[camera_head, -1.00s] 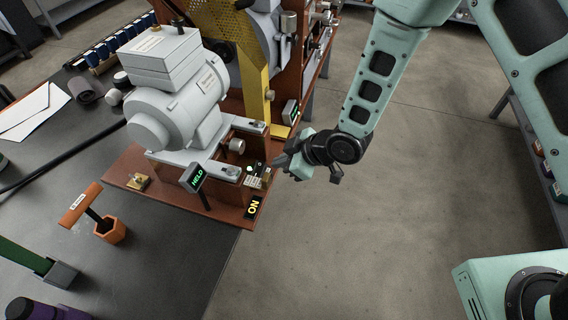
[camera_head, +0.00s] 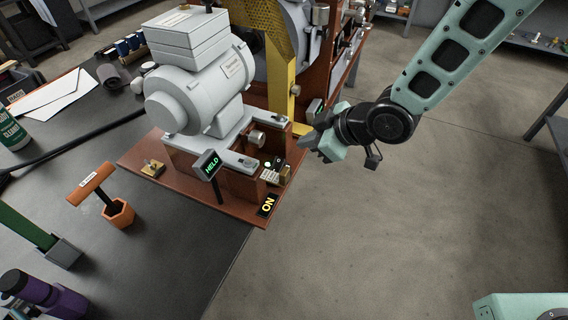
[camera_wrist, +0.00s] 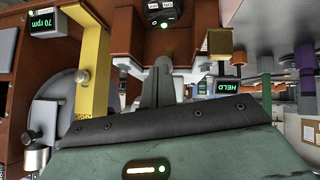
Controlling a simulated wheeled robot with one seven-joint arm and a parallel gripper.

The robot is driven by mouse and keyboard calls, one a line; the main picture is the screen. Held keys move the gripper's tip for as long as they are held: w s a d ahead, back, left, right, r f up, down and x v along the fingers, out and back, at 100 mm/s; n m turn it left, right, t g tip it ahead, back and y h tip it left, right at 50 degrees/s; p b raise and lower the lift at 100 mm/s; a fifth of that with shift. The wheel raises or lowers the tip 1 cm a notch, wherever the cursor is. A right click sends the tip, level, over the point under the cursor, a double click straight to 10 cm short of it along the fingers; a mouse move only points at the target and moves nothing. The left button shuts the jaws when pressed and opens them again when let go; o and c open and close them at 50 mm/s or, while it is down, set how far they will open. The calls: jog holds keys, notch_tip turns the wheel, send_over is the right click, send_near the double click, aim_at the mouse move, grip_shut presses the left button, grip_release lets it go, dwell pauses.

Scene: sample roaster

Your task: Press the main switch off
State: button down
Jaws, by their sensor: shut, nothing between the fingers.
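The roaster's grey motor unit (camera_head: 200,90) stands on a brown base (camera_head: 235,205) at the table edge. A small switch panel with a green light (camera_head: 267,163) and white labels sits at the base's right end. A black and yellow sign (camera_head: 267,205) beside it reads ON. In the wrist view a black switch housing (camera_wrist: 162,10) with two white labels and a green light shows at the top centre. My gripper (camera_head: 308,145) is shut and empty, just right of the panel. Its fingers (camera_wrist: 160,85) point up the wrist picture towards the housing, apparently apart from it.
A display reading HELD (camera_head: 208,165) stands on a post left of the panel. A yellow bracket (camera_head: 280,85) rises behind it, and in the wrist view (camera_wrist: 92,75) it is left of the fingers. An orange tool holder (camera_head: 118,213) is on the table. The floor (camera_head: 380,240) at right is clear.

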jog(key=shift+r, duration=0.15)
send_over(276, 166)
jog(key=d, duration=0.2)
jog(key=f, duration=0.6)
jog(key=shift+s+a+f, duration=0.15)
jog(key=shift+s+f, duration=0.1)
jog(key=shift+f, duration=0.15)
jog(key=f, duration=0.3)
jog(key=shift+w+f, duration=0.1)
jog(key=shift+w, duration=0.3)
jog(key=shift+w+f, duration=0.1)
jog(key=shift+f, duration=0.35)
